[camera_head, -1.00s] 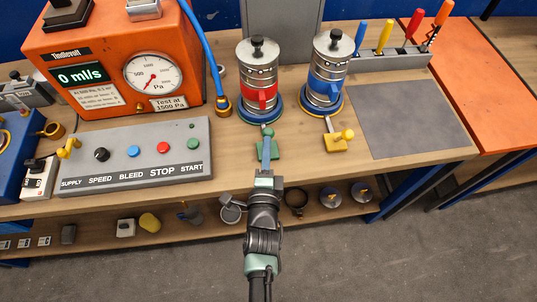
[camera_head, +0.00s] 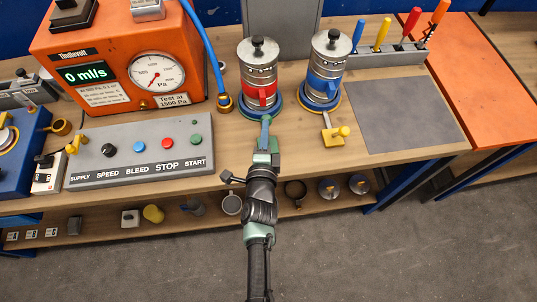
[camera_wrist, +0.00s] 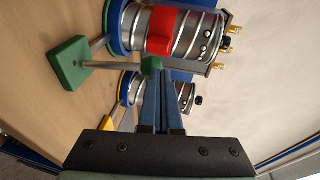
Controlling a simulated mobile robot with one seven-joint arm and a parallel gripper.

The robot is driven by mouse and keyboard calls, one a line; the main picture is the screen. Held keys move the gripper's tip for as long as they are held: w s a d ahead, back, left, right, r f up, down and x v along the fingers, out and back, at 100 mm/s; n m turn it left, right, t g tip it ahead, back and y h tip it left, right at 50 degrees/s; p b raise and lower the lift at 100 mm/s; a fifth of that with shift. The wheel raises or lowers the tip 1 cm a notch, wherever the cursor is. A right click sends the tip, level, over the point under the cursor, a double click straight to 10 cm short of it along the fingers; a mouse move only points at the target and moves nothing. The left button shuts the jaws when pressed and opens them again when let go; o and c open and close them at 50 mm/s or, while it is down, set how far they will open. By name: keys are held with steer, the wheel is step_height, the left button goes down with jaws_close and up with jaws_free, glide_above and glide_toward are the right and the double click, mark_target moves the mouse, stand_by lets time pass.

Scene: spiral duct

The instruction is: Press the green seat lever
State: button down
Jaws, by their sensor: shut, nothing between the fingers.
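The green seat lever shows in the wrist view as a green ball knob (camera_wrist: 152,64), with a green block (camera_wrist: 70,62) on a metal rod to its left. The rod leads toward the steel duct cylinder with the red band (camera_wrist: 162,32). My gripper (camera_wrist: 160,78) is shut and empty, its blue fingertips right at the green knob; I cannot tell whether they touch it. In the head view my gripper (camera_head: 265,124) is in front of the red-banded cylinder (camera_head: 261,80) and covers most of the lever.
A blue-banded cylinder (camera_head: 327,68) with a yellow lever block (camera_head: 333,137) stands to the right. A control panel (camera_head: 140,150) and an orange gauge unit (camera_head: 115,55) are to the left. A grey mat (camera_head: 405,110) lies clear at the right.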

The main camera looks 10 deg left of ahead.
mark_target(263, 118)
steer(key=w, duration=0.2)
steer(key=w+a, duration=0.1)
steer(key=shift+r, duration=0.25)
steer(key=shift+w+r, duration=0.1)
steer(key=shift+r, duration=0.1)
stand_by(0.4)
